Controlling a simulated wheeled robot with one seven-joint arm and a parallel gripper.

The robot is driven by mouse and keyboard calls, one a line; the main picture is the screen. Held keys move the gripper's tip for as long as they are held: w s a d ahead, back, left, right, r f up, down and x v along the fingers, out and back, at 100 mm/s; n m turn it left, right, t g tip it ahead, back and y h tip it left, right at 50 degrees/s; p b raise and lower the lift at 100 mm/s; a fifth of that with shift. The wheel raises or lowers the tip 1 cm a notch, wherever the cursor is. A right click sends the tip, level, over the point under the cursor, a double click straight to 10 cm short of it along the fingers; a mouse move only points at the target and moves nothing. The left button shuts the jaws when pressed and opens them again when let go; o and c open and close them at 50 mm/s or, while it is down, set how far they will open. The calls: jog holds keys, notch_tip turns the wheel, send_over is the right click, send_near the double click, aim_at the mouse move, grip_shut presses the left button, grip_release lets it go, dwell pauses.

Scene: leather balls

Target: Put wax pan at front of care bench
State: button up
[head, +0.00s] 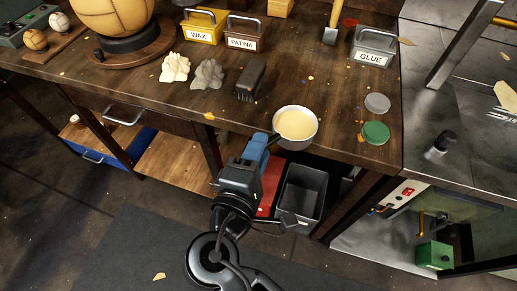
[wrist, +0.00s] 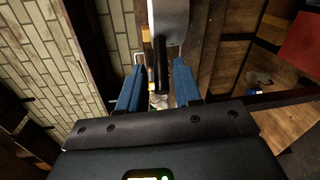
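The wax pan (head: 298,126) is a round pale metal pan with cream-coloured wax in it. It is at the front edge of the dark wooden bench (head: 335,108). Its short dark handle points toward my gripper (head: 268,145). In the wrist view the pan's pale side (wrist: 170,22) shows at the top, with the dark handle below it. My gripper's blue fingers (wrist: 158,75) stand apart on either side of the handle, with gaps visible. The gripper hides part of the handle in the head view.
A dark brush-like block (head: 250,80) and two pale lumps lie left of the pan. A grey lid (head: 377,103) and a green lid (head: 375,133) lie to its right. WAX, PATINA and GLUE boxes stand behind. A grey bin (head: 301,190) is below the bench edge.

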jog(key=shift+o, duration=0.9)
jog(key=shift+r, duration=0.15)
jog(key=b+v, duration=0.1)
jog(key=v, duration=1.1)
